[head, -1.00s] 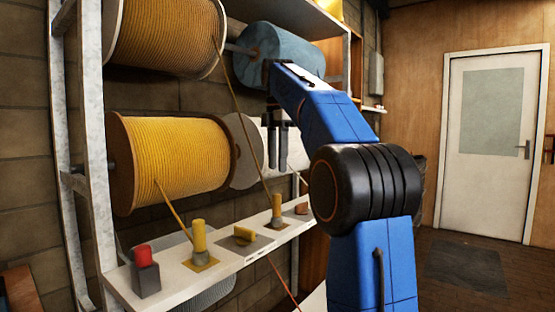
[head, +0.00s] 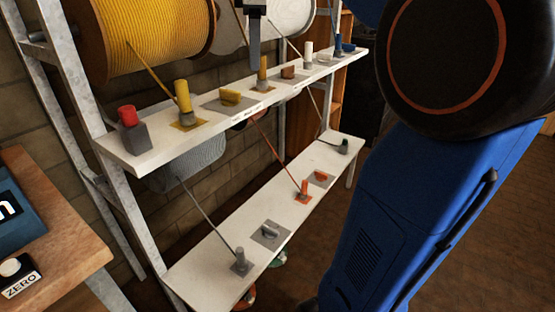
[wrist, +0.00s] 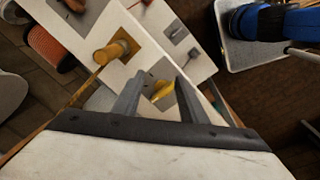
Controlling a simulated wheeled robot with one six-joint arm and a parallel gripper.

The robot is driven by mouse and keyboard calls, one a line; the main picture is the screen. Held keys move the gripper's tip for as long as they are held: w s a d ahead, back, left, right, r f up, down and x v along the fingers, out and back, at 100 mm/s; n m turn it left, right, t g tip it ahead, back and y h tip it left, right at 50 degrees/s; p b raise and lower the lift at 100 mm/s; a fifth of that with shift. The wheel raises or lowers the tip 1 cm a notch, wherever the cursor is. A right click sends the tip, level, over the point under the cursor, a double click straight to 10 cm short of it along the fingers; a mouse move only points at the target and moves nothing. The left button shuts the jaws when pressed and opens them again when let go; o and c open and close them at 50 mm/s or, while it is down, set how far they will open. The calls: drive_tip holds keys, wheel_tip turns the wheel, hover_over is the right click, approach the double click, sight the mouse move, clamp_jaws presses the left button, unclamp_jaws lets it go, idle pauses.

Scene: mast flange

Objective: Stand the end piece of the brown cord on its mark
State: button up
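A brown piece (head: 288,72) lies low on the upper shelf, right of an upright ochre end piece (head: 262,75) with a cord running up from it. In the wrist view the brown piece (wrist: 75,5) is cut off at the top edge, on a grey patch. The ochre piece (wrist: 110,52) stands on a brown square there. My gripper (head: 254,62) hangs over the upper shelf; in the wrist view its fingers (wrist: 158,80) are apart with nothing gripped. A lying yellow piece (wrist: 162,91) shows below and between them. Which cord is the brown one is unclear.
The upper shelf (head: 150,155) also holds a red piece (head: 127,115), an upright yellow piece (head: 183,95), a white piece (head: 308,50) and a blue piece (head: 348,47). The lower shelf (head: 205,275) holds grey, orange and green pieces. Taut cords cross between spools and shelves.

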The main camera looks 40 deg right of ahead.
drive_tip(key=s+a+f+m+t, duration=0.1)
drive_tip(key=s+a+f+m, duration=0.2)
drive_tip(key=s+f, duration=0.4)
drive_tip(key=s+a+f+m+t, duration=0.1)
drive_tip(key=s+f+m, duration=0.3)
drive_tip(key=f, duration=0.9)
drive_tip(key=s+a+f+m+t, duration=0.1)
drive_tip(key=s+a+f+m, duration=0.3)
drive_tip(key=s+f, duration=0.6)
drive_tip(key=shift+s+a+f+m, duration=0.3)
drive_tip(key=shift+s+a+f, duration=0.1)
drive_tip(key=shift+f, duration=0.1)
